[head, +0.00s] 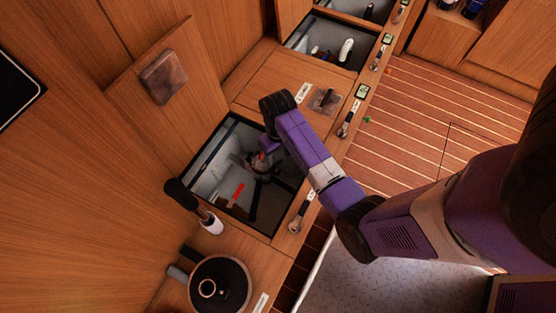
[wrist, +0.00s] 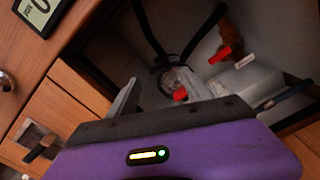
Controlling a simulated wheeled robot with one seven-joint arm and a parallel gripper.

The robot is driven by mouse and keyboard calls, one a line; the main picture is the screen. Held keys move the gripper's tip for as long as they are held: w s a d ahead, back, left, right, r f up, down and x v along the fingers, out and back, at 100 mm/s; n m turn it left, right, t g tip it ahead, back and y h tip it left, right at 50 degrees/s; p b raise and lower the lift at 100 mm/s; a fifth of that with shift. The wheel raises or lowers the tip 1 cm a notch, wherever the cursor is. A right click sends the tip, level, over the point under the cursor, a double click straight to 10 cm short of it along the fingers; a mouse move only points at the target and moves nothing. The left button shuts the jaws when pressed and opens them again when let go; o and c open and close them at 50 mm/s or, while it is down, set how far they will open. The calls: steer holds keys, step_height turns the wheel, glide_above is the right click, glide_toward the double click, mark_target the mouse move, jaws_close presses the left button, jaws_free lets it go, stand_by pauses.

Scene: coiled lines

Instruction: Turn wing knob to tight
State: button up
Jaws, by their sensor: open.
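My gripper (wrist: 162,92) is open, its two grey fingers apart, and reaches down into an open floor compartment (head: 208,150). In the head view my gripper (head: 262,158) is small and partly hidden by my arm. A round, pale fitting with dark hoses (wrist: 172,76) lies just beyond the fingers. A small red part (wrist: 180,94) shows at this fitting, close to the right finger. It may be the wing knob, but its shape and setting are too blurred to tell. I cannot tell whether a finger touches it.
A red lever (head: 238,193) lies lower in the compartment, also in the wrist view (wrist: 220,55). The compartment's wooden rim surrounds my arm. A raised hatch (head: 160,100) leans behind.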

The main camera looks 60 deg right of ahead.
mark_target(278, 162)
steer(key=shift+f+b, duration=0.75)
steer(key=shift+f, duration=1.6)
jaws_close()
